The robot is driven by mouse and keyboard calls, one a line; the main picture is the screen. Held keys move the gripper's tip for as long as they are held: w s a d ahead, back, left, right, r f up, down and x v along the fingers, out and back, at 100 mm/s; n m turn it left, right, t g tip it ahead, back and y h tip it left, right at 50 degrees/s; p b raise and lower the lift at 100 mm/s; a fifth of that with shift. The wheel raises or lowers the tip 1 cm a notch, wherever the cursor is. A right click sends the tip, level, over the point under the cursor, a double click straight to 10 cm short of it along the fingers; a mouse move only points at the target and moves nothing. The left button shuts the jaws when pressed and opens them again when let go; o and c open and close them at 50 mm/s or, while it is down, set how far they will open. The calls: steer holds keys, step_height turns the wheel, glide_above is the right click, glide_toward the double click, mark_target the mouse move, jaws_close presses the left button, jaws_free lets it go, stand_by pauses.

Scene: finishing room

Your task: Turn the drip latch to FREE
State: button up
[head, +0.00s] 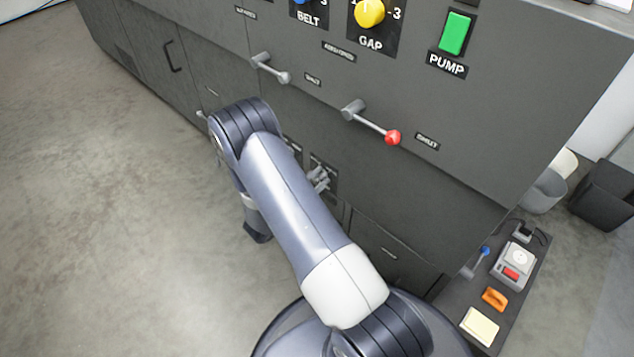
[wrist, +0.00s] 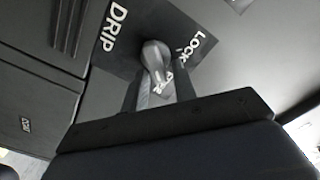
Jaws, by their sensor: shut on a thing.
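The drip latch (wrist: 154,55) shows in the wrist view as a grey rounded knob with a lever, on a dark plate marked DRIP and LOCK. The LOCK word is at the plate's right; I see no FREE word. My gripper (wrist: 157,88) is shut on the latch lever, one dark finger on each side of it. The lever runs from the knob down between the fingers, and its lower part is hidden by the gripper body. In the head view my arm hides the gripper and I cannot make out the latch for certain.
The dark cabinet front carries a grey-tipped lever (head: 270,69), a red-knobbed lever (head: 372,125), a yellow GAP knob (head: 370,12) and a green PUMP switch (head: 455,33). A low shelf (head: 467,298) with small items stands at right. Open floor lies at left.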

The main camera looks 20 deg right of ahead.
steer(key=shift+f+m, duration=0.1)
steer(key=shift+m, duration=0.4)
steer(key=o, duration=0.7)
steer(key=p+v, duration=0.2)
steer(key=v, duration=0.8)
steer(key=shift+s+a, duration=0.15)
steer(key=shift+a, duration=0.2)
steer(key=shift+d, duration=0.1)
steer(key=b+x, duration=0.2)
steer(key=x, duration=0.7)
steer(key=shift+d, duration=0.15)
steer(key=shift+w+d, duration=0.35)
steer(key=shift+d, duration=0.25)
